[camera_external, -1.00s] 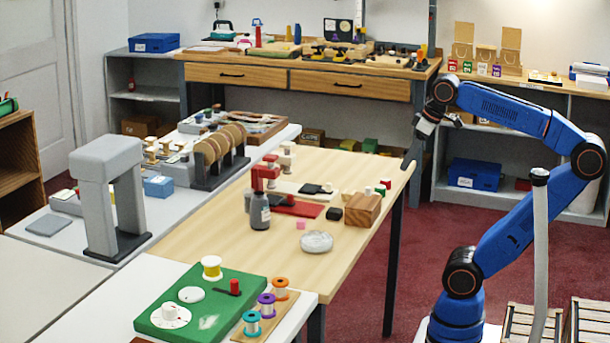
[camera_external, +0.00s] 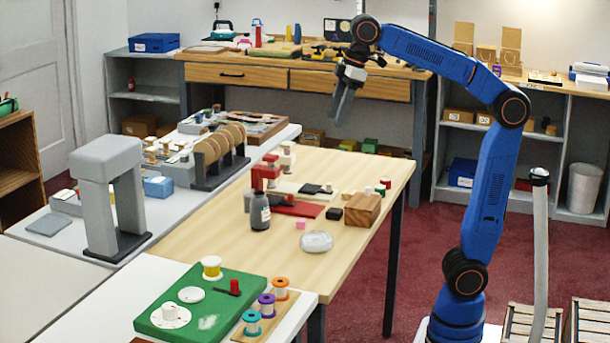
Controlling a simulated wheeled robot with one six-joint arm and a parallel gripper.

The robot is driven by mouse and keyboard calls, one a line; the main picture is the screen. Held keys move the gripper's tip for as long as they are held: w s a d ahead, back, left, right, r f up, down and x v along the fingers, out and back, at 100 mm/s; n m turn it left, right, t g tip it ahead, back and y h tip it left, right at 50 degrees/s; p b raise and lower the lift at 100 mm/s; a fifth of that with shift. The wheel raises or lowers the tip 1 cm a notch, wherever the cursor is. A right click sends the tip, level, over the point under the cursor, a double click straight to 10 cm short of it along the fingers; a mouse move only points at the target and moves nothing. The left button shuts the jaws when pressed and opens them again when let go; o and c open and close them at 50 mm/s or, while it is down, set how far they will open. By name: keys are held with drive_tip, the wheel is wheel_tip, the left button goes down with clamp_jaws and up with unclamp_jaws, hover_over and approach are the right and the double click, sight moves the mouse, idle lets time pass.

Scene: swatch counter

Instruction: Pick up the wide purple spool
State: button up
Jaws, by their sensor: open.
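The purple spool (camera_external: 267,306) stands upright on a narrow wooden strip (camera_external: 240,334) at the front of the counter. It has purple flanges and a pale winding. An orange spool (camera_external: 280,288) stands just behind it and a teal spool (camera_external: 252,323) just in front of it. My gripper (camera_external: 341,108) is raised above the far end of the wooden table, fingers pointing down, well away from the spools. It is open, with nothing seen between its fingers.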

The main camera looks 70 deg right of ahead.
drive_tip(key=w+a+r+n+g, duration=0.1)
drive_tip(key=w+a+n, duration=0.15)
drive_tip(key=a, duration=0.55)
drive_tip(key=w+a+n, duration=0.2)
drive_tip(key=w+a, duration=0.2)
drive_tip(key=a, duration=0.5)
drive_tip(key=n+g, duration=0.2)
drive_tip(key=n, duration=0.7)
hover_over(267, 297)
wheel_tip(267, 297, down, 13)
drive_tip(key=shift+d+f, duration=0.15)
drive_tip(key=shift+f, duration=1.1)
drive_tip(key=shift+d+f, duration=0.15)
drive_tip(key=shift+f, duration=1.1)
drive_tip(key=shift+a+f, duration=0.25)
drive_tip(key=shift+f, duration=1.65)
drive_tip(key=shift+a+f, duration=0.2)
drive_tip(key=shift+f, duration=1.7)
drive_tip(key=shift+c, duration=0.7)
drive_tip(key=c, duration=1)
